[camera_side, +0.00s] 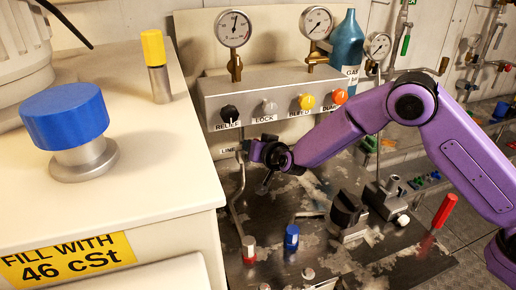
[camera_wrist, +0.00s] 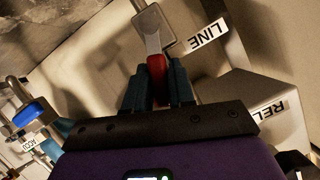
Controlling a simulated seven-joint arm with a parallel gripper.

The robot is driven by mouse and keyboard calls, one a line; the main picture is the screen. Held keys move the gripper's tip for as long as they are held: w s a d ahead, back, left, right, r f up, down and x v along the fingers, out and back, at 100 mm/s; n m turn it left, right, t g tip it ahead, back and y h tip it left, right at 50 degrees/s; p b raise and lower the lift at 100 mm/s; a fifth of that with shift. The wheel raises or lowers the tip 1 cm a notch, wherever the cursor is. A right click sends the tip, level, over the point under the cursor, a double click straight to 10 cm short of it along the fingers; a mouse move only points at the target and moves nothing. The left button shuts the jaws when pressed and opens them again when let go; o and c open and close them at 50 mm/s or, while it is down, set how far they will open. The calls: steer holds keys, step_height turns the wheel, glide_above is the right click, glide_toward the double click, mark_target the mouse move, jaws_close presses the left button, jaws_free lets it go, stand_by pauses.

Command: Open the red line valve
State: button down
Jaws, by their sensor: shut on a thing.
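The red line valve's handle (camera_wrist: 157,67) is in the wrist view, between the two teal fingers of my gripper (camera_wrist: 157,80). The fingers are shut on the red grip. A bare metal lever runs from the grip up to a metal valve body (camera_wrist: 176,25), beside a white LINE label (camera_wrist: 208,34). In the side view my gripper (camera_side: 256,151) is at the LINE label (camera_side: 228,150), just below the grey panel. The red grip is hidden there by my gripper, and the lever's exact angle cannot be told.
The grey panel (camera_side: 240,92) with several knobs and two gauges is just above my gripper. A cream cabinet (camera_side: 130,180) with a blue knob (camera_side: 65,118) stands at left. A blue valve (camera_side: 291,237) and a red lever (camera_side: 444,211) stand on the floor plate below.

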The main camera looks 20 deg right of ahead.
steer(key=shift+a+r+n+h, duration=0.25)
steer(key=shift+a+n+h, duration=0.65)
steer(key=shift+n, duration=0.3)
steer(key=c, duration=1)
jaws_free()
steer(key=shift+c, duration=0.2)
steer(key=v, duration=1.7)
steer(key=shift+s, duration=0.15)
steer(key=shift+r, duration=0.1)
